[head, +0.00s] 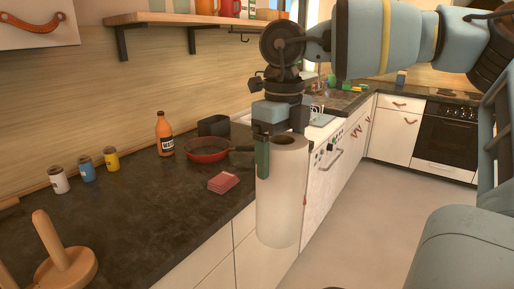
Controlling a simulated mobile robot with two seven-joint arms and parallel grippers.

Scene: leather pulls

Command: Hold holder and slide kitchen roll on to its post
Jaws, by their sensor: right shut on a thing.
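The white kitchen roll (281,200) hangs upright in the head view, in front of the counter's edge, with its dark core hole at the top. My right gripper (276,142) comes down from above and is shut on the roll's upper wall. One green finger shows on the roll's outer left side; the other finger is hidden. The wooden holder (70,268) stands on the counter at the lower left, with a round base and a post that looks tilted in this view. It is well apart from the roll. My left gripper is out of view.
On the dark counter (150,215) stand several small jars (87,168), an orange bottle (164,134), a red pan (207,150) and a stack of red pieces (223,183). The counter between holder and roll is mostly clear. A shelf (190,19) hangs above.

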